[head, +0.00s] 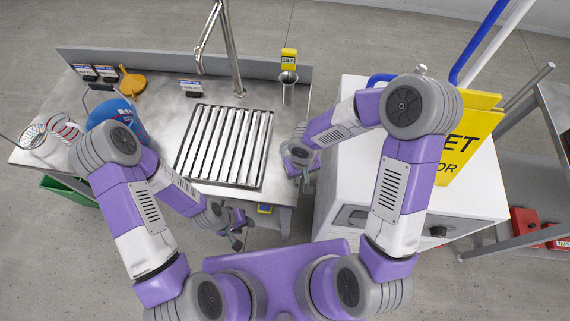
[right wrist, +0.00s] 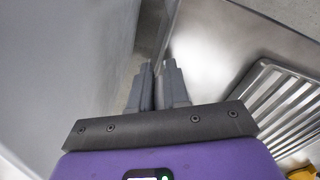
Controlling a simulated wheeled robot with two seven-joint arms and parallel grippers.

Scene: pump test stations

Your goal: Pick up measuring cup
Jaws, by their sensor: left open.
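A clear cup with red markings (head: 65,130), which looks like the measuring cup, stands at the left end of the metal counter, beside a clear vessel with dark lines (head: 33,138). Its lower right side is close to a blue jug. My left gripper (head: 236,232) is open and empty in front of the counter's front edge, well to the right of the cup. My right gripper (head: 307,182) is at the counter's right end, far from the cup. In the right wrist view the fingers (right wrist: 158,80) are close together with nothing seen between them.
The blue jug (head: 118,112) is partly hidden by my left arm. A slatted drain (head: 225,145) fills the counter's middle, with a tap (head: 236,75) behind. An orange funnel (head: 132,83) lies at the back left. A white cabinet (head: 340,215) and yellow sign (head: 465,140) stand right.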

